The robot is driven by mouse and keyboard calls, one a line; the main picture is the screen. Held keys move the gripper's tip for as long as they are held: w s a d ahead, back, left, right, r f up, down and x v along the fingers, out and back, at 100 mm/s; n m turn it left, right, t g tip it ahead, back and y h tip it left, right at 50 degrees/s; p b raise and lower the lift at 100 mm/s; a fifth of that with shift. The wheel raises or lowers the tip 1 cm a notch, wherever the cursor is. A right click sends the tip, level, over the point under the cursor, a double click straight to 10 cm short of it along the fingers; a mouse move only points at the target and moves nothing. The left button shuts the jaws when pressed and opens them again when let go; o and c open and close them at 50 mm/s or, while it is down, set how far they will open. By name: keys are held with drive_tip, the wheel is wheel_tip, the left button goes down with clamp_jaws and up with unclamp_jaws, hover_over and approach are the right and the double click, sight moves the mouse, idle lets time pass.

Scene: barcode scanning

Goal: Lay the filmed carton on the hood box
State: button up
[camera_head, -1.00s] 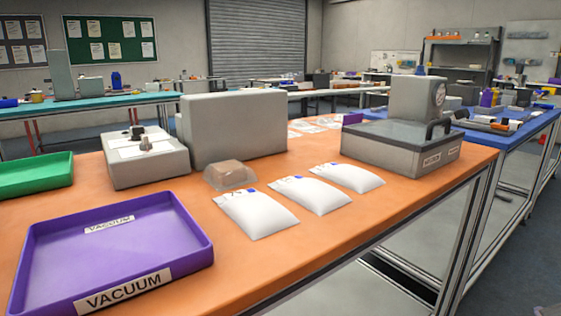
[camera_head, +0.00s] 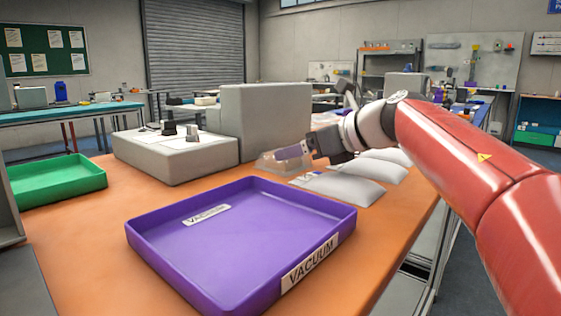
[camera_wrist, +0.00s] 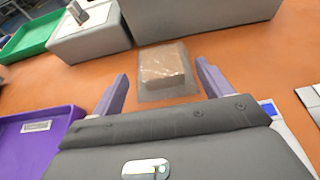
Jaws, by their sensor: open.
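The filmed carton, a small brown box under clear film on a flat backing (camera_wrist: 165,64), lies on the orange bench. It also shows in the head view (camera_head: 270,164), partly hidden by my gripper (camera_head: 293,152). In the wrist view my gripper (camera_wrist: 162,76) has its two lilac fingers spread, with the carton ahead between their tips and nothing held. A low grey box with a pale top plate and dark knobs (camera_head: 178,158) and a tall plain grey box (camera_head: 265,122) stand behind. I cannot tell which is the hood box.
A purple tray marked VACUUM (camera_head: 240,236) takes up the near bench, and a green tray (camera_head: 55,186) is at left. White pouches (camera_head: 350,188) lie close to the carton, beneath my arm.

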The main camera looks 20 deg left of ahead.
drive_tip(key=x, duration=0.6)
drive_tip(key=shift+w+r, duration=0.1)
drive_tip(key=shift+r, duration=0.05)
drive_tip(key=c, duration=1.2)
wheel_tip(320, 180, up, 18)
drive_tip(key=p, duration=0.6)
drive_tip(key=shift+p, duration=0.4)
